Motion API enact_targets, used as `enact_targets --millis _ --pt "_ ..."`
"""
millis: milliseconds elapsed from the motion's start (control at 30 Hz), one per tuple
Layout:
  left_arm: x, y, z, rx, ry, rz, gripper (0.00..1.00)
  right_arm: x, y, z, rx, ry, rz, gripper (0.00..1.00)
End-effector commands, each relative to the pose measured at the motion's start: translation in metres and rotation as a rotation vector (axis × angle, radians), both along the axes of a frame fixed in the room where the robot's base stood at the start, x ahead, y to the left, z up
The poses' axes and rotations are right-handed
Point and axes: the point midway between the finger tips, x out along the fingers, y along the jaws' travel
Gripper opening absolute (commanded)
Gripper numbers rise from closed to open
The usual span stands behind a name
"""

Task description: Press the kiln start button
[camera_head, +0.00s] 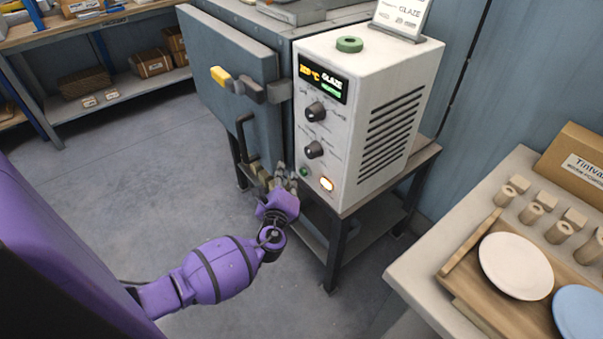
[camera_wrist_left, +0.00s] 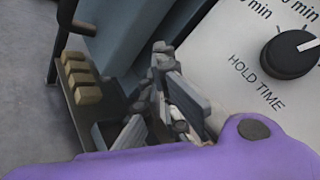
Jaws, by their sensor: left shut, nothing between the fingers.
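The kiln's white control box (camera_head: 335,140) carries a lit display (camera_head: 323,78), two dark knobs, a small green button or lamp (camera_head: 304,170) and a lit orange-white button (camera_head: 327,184) low on its front. I cannot tell which of these two is the start button. My left gripper (camera_head: 285,172) is shut and empty, low in front of the panel, left of both. In the left wrist view its fingers (camera_wrist_left: 168,95) are beside the panel's edge, left of the HOLD TIME knob (camera_wrist_left: 290,52). Neither low button shows there. I cannot tell whether the fingers touch the panel. My right gripper is out of view.
The grey kiln door (camera_head: 230,75) has a yellow-ended latch (camera_head: 220,76) and a dark lower handle (camera_head: 243,130) near my left arm. The box stands on a dark metal stand (camera_head: 333,250). A bench (camera_head: 450,240) with plates is at right. The floor left of the stand is clear.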

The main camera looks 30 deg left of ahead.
Motion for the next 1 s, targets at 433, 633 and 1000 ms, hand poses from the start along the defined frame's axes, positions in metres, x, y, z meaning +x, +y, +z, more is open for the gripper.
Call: enact_targets --millis 433,633,1000 --pt "-0.032 0.014 0.0 0.001 0.001 0.001 0.0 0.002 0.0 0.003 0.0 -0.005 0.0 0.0" --pt "-0.045 0.019 0.0 0.0 0.0 0.0 0.0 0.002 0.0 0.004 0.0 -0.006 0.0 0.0" --pt "-0.046 0.019 0.0 0.0 0.0 0.0 0.0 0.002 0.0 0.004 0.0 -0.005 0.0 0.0"
